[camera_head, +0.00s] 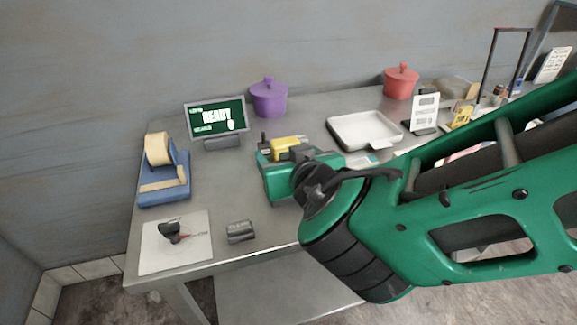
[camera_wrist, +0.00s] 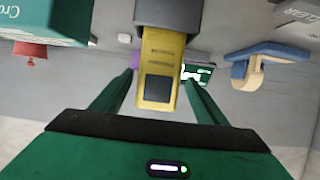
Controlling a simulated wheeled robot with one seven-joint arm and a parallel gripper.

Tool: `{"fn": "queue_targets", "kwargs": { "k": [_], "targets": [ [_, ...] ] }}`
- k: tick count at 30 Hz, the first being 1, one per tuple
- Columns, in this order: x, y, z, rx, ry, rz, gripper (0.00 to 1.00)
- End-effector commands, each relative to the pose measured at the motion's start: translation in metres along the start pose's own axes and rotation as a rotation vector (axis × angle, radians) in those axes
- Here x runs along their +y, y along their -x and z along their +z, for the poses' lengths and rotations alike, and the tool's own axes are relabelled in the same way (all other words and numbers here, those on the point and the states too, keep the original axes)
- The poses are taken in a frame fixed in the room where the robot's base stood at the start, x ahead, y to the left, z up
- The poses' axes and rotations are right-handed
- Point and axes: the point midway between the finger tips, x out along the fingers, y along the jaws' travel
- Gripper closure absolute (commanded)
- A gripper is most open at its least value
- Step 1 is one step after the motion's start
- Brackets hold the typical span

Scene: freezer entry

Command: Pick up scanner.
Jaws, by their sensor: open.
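A yellow device with a dark square window, which I take to be the scanner (camera_head: 288,146), is at my gripper over the middle of the table. In the wrist view, which is upside down, the scanner (camera_wrist: 160,80) shows between my two green fingers, with a grey block (camera_wrist: 170,14) at its other end. My gripper (camera_wrist: 158,92) is open, with a finger on either side of the scanner. Gaps show beside it; I see no clear contact. In the head view my gripper (camera_head: 270,172) hides the scanner's lower part.
A READY screen (camera_head: 217,118), purple pot (camera_head: 269,99) and tape dispenser (camera_head: 165,180) stand on the table (camera_head: 205,165). A white tray (camera_head: 366,130) and red pot (camera_head: 401,81) are to the right. A white mat (camera_head: 190,254) with a dark object (camera_head: 170,230) lies front left.

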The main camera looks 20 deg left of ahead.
Motion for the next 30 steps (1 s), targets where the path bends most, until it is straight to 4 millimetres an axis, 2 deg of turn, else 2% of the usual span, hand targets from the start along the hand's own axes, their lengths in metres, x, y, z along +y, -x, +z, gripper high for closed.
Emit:
{"fn": "queue_targets", "kwargs": {
  "k": [6, 9, 18, 24, 25, 30],
  "targets": [
    [0.004, -0.031, 0.003, -0.001, 0.001, 0.002, 0.33],
    [0.005, -0.04, 0.003, -0.001, 0.0, 0.002, 0.33],
    [0.004, -0.044, 0.003, -0.001, 0.0, 0.001, 0.33],
    [0.005, -0.044, 0.003, -0.001, 0.0, 0.001, 0.81],
    [0.005, -0.044, 0.003, -0.001, 0.0, 0.001, 0.83],
    [0.005, -0.044, 0.002, 0.0, -0.001, 0.002, 0.83]
  ]
}}
